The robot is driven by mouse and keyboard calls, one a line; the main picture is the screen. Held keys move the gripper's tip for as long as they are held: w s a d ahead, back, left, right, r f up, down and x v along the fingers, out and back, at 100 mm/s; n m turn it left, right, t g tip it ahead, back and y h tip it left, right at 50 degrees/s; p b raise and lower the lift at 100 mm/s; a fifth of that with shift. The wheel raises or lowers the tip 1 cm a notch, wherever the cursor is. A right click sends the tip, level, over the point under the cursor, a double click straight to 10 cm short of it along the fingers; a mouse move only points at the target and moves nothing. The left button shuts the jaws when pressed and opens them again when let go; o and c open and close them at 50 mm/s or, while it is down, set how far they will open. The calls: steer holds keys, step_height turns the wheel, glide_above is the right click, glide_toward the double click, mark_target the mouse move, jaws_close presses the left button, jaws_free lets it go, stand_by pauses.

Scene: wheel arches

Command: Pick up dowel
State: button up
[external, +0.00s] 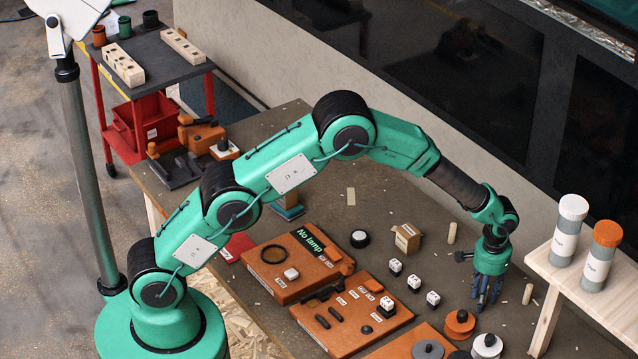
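A short pale wooden dowel (452,232) stands upright on the brown table, left of and behind my gripper. A second similar dowel (527,294) stands to the right of the gripper, close to it but apart. My gripper (486,303) points down at the right part of the table, with its fingertips low near the surface. The fingers are small and dark, and I cannot tell their opening or whether anything is between them.
Several white switch blocks (414,283) stand left of the gripper. Orange and grey round knobs (459,324) lie in front of it. Orange panels (352,312) cover the table's middle. A raised wooden shelf (603,306) with two canisters (601,255) stands to the right.

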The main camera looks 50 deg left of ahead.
stand_by(0.4)
steer(key=c, duration=0.9)
steer(key=shift+r, duration=0.15)
step_height(320, 180, up, 10)
steer(key=shift+f+p, duration=0.1)
steer(key=shift+p, duration=0.95)
